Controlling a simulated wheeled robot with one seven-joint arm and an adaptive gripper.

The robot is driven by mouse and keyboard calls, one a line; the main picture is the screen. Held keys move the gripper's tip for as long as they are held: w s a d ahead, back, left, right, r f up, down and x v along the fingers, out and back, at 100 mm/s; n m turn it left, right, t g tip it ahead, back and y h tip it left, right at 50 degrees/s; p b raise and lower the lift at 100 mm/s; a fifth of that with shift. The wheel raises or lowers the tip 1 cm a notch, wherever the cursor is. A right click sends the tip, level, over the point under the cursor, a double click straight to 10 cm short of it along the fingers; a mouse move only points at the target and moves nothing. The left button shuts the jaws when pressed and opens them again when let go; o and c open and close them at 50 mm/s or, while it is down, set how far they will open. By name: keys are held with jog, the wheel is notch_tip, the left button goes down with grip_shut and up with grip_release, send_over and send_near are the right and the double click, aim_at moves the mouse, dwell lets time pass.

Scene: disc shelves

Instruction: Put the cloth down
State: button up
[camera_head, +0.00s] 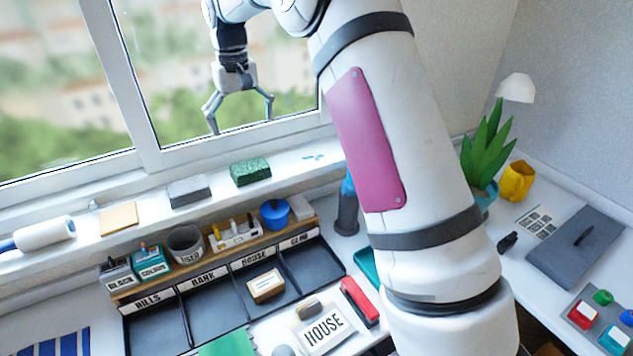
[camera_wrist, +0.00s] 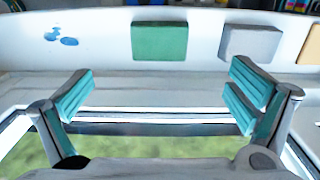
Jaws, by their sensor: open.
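My gripper (camera_head: 241,122) is open and empty, in front of the window above the sill. In the wrist view its two teal-padded fingers (camera_wrist: 160,95) are spread wide with nothing between them. A flat tan piece (camera_head: 118,217), which looks like a folded cloth, lies on the white windowsill at the left. Its edge also shows at the right border of the wrist view (camera_wrist: 312,45). My gripper is apart from it. A green sponge-like block (camera_head: 250,172) and a grey block (camera_head: 188,191) lie on the same sill to its right.
A white roller (camera_head: 45,233) lies at the sill's left. Blue spots (camera_head: 314,156) mark the sill right of the green block. Below stands a wooden rack (camera_head: 150,290) with pots, above a dark compartment tray (camera_head: 217,310). A plant (camera_head: 487,150) and yellow mug (camera_head: 517,181) stand right.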

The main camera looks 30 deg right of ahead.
jog(key=s+r+t, duration=0.1)
jog(key=s+r, duration=0.5)
jog(key=s, duration=0.4)
jog(key=s+r+t, duration=0.1)
jog(key=s+r, duration=0.5)
jog(key=s, duration=0.5)
jog(key=s+f+t, duration=0.1)
jog(key=s+f, duration=0.2)
jog(key=s, duration=0.6)
jog(key=s+f+t, duration=0.1)
jog(key=s+f, duration=0.1)
jog(key=s, duration=0.8)
jog(key=shift+s+d+f+t, duration=0.2)
jog(key=shift+s+f+t, duration=0.1)
jog(key=shift+f, duration=0.1)
